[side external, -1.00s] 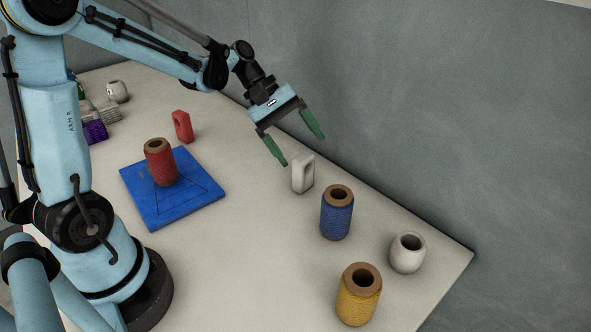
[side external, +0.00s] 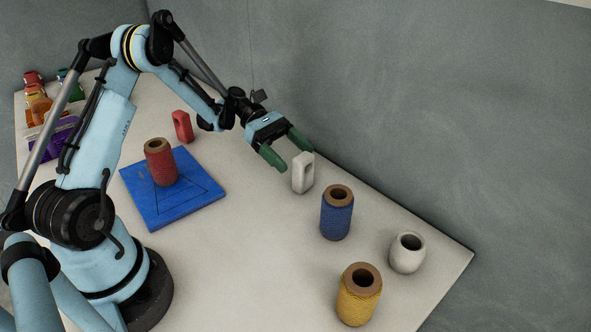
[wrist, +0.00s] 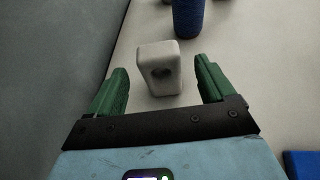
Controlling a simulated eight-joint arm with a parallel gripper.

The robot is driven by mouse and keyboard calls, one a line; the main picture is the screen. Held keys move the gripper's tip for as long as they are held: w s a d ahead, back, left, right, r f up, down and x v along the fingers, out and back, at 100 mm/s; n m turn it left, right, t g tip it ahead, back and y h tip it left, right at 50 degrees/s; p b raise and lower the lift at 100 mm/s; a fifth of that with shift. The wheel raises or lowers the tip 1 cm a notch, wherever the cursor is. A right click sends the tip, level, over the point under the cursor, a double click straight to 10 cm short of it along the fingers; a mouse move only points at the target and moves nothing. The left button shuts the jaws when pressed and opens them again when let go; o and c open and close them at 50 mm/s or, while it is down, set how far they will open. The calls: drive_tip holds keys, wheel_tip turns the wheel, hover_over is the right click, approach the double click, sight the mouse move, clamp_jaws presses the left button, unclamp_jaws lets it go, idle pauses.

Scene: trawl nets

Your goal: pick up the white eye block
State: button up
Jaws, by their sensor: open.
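The white eye block (side external: 303,174) stands upright on the pale table near its back edge, a small block with a hole through it. It also shows in the wrist view (wrist: 160,68), centred ahead of the fingers. My gripper (side external: 286,154) is open and empty, with green fingers. In the wrist view the fingers of my gripper (wrist: 160,92) lie to the left and right of the block's near end. In the side view the fingertips are just left of the block and near its top. I cannot tell whether they touch it.
A blue twine spool (side external: 337,213), a yellow spool (side external: 358,296) and a white round pot (side external: 407,253) stand to the right. A red spool (side external: 160,163) sits on a blue board (side external: 150,212), with a red eye block (side external: 182,127) behind. The grey wall (side external: 430,120) runs close behind.

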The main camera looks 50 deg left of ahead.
hover_over(308, 191)
wheel_tip(308, 191, down, 2)
drive_tip(key=shift+f, duration=0.15)
drive_tip(key=c, duration=1.1)
